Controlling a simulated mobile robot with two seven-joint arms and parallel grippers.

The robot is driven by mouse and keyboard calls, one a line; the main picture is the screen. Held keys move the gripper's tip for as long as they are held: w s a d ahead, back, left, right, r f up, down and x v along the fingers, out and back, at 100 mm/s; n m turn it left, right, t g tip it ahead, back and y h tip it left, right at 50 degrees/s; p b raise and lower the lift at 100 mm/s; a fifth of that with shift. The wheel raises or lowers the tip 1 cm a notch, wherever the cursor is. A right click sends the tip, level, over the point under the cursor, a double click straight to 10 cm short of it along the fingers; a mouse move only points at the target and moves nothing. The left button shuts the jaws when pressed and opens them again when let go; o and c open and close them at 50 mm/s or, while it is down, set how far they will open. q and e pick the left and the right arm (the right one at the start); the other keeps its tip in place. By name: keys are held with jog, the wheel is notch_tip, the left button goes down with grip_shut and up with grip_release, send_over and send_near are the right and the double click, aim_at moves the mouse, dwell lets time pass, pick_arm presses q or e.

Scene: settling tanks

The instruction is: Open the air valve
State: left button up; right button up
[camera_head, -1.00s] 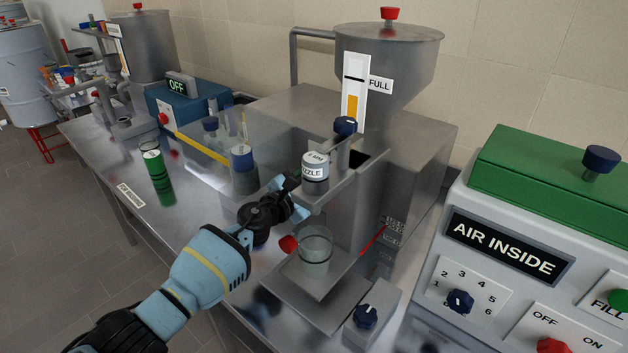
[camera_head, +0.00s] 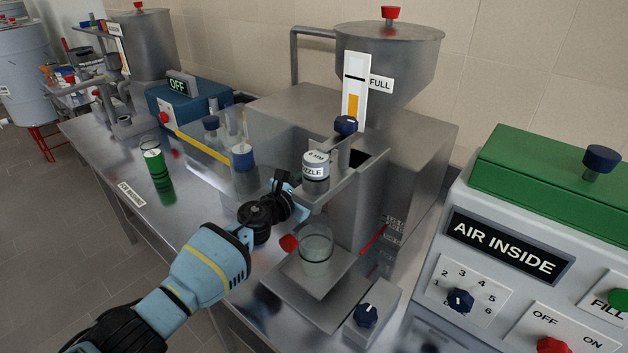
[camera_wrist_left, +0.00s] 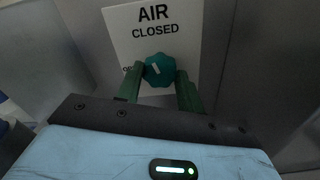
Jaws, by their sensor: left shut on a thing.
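The air valve is a teal knob (camera_wrist_left: 158,70) with a pale pointer mark, on a white plate (camera_wrist_left: 120,35) reading "AIR" and "CLOSED". Another word at the plate's lower left is mostly hidden by a finger. The pointer mark tilts toward the upper left. My left gripper (camera_wrist_left: 159,85) has its two green fingers on either side of the knob, shut on it. In the head view my left gripper (camera_head: 290,205) reaches in beside the filling machine, under the nozzle shelf. The knob is hidden there. My right gripper is not in view.
A clear beaker (camera_head: 316,250) stands under the nozzle (camera_head: 316,166), close right of my gripper. A hopper (camera_head: 385,60) tops the machine. The "AIR INSIDE" panel (camera_head: 505,248) is at right.

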pick_arm(q)
jog(key=shift+n, duration=1.5)
jog(key=o, duration=1)
jog(key=shift+a, duration=0.1)
